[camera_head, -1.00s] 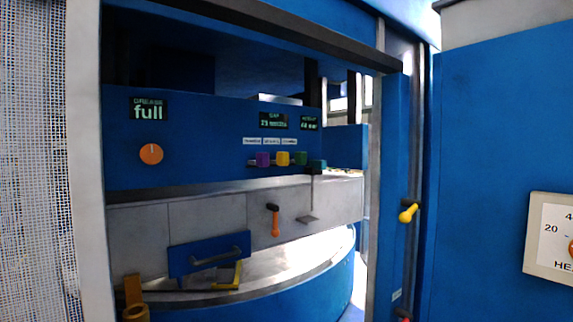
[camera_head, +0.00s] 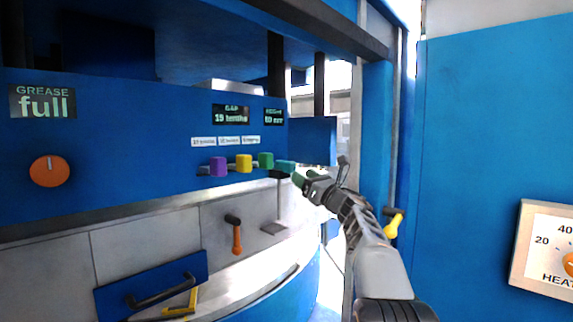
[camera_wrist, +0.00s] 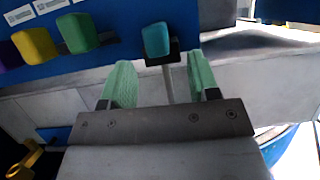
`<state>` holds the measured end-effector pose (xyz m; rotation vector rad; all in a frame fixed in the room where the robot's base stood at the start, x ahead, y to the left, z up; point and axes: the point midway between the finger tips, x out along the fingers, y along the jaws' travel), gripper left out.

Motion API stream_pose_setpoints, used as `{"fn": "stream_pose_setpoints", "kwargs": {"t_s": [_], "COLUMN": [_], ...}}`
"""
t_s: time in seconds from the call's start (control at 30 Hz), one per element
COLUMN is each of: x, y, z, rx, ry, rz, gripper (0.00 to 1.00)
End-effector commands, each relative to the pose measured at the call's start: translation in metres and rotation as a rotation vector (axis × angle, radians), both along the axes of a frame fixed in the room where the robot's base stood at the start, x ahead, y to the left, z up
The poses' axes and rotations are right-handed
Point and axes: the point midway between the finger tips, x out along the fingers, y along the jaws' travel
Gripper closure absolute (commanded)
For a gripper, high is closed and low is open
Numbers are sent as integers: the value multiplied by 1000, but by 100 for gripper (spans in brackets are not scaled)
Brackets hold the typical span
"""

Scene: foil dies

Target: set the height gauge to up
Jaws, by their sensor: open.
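The height gauge has a teal block (camera_head: 284,167) at the right end of a row of coloured blocks on the blue panel. A thin rod hangs below it to a small flat grey plate (camera_head: 274,228). In the wrist view the teal block (camera_wrist: 156,40) lies just beyond and between my fingertips, with the rod below it. My gripper (camera_head: 298,174) is open, with pale green fingers, just right of the block; it also shows in the wrist view (camera_wrist: 162,80). Nothing is between the fingers that I can make out as held.
Purple (camera_head: 218,167), yellow (camera_head: 243,163) and green (camera_head: 265,160) blocks sit left of the gauge. An orange-handled lever (camera_head: 236,236) is below. A blue post (camera_head: 376,140) with a yellow handle (camera_head: 394,223) stands to the right. An orange knob (camera_head: 49,171) is far left.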

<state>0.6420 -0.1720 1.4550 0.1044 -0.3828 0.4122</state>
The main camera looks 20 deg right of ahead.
Motion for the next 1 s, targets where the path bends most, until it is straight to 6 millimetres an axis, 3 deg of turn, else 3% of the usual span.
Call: {"fn": "stream_pose_setpoints", "kwargs": {"t_s": [0.5, 0.93, 1.0], "x": [54, 60, 60], "y": [28, 29, 29], "z": [28, 27, 27], "rx": [-22, -20, -20], "ry": [-9, -8, -8], "rz": [10, 6, 6], "gripper": [45, 45, 51]}}
